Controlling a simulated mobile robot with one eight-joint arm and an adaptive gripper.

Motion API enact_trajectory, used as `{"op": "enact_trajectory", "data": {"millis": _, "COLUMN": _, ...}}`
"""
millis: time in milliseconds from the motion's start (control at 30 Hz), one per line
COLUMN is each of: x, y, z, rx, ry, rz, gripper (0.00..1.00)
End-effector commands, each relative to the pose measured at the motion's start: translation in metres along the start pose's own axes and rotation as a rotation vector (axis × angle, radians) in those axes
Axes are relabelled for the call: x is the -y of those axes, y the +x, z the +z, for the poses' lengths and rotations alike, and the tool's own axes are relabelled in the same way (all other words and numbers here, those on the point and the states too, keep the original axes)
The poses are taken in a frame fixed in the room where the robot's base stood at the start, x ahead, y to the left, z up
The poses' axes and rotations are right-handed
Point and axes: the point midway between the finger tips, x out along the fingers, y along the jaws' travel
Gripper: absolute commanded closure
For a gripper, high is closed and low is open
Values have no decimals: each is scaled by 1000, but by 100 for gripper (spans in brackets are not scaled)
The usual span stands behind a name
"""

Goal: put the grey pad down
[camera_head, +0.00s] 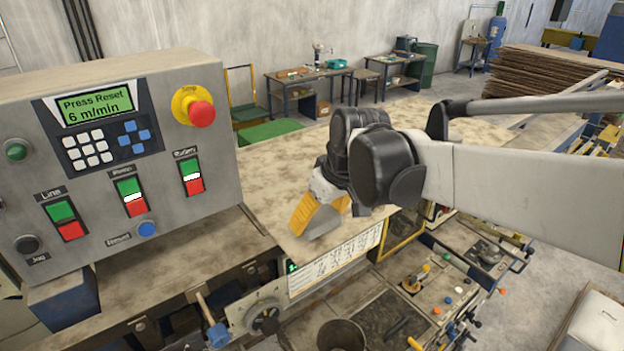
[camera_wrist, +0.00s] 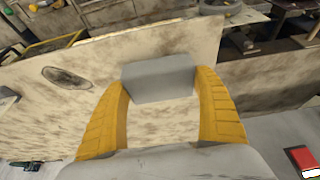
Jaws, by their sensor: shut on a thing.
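The grey pad (camera_wrist: 160,78) is a flat-faced block between the two yellow fingers of my gripper (camera_wrist: 162,100) in the wrist view. The fingers are shut on its two sides. In the head view my gripper (camera_head: 318,218) is over the worn beige machine top (camera_head: 265,180), near its front edge. The pad (camera_head: 325,222) shows there only in part, as a grey patch at the yellow fingers. I cannot tell whether the pad touches the surface.
The control panel (camera_head: 120,160) with buttons and a red emergency knob (camera_head: 201,113) stands to the left. Below the front edge are a handwheel (camera_head: 265,318) and a lower panel of knobs (camera_head: 430,300). The machine top behind my gripper is clear.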

Motion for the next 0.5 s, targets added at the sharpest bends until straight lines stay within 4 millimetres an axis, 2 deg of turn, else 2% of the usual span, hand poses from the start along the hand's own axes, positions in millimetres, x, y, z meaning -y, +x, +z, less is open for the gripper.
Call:
{"op": "enact_trajectory", "data": {"millis": 100, "x": 0, "y": 8, "z": 4, "rx": 0, "ry": 0, "rz": 0, "gripper": 53}}
{"op": "enact_trajectory", "data": {"millis": 467, "x": 0, "y": 13, "z": 6, "rx": 0, "ry": 0, "rz": 0, "gripper": 53}}
{"op": "enact_trajectory", "data": {"millis": 500, "x": 0, "y": 12, "z": 5, "rx": 0, "ry": 0, "rz": 0, "gripper": 10}}
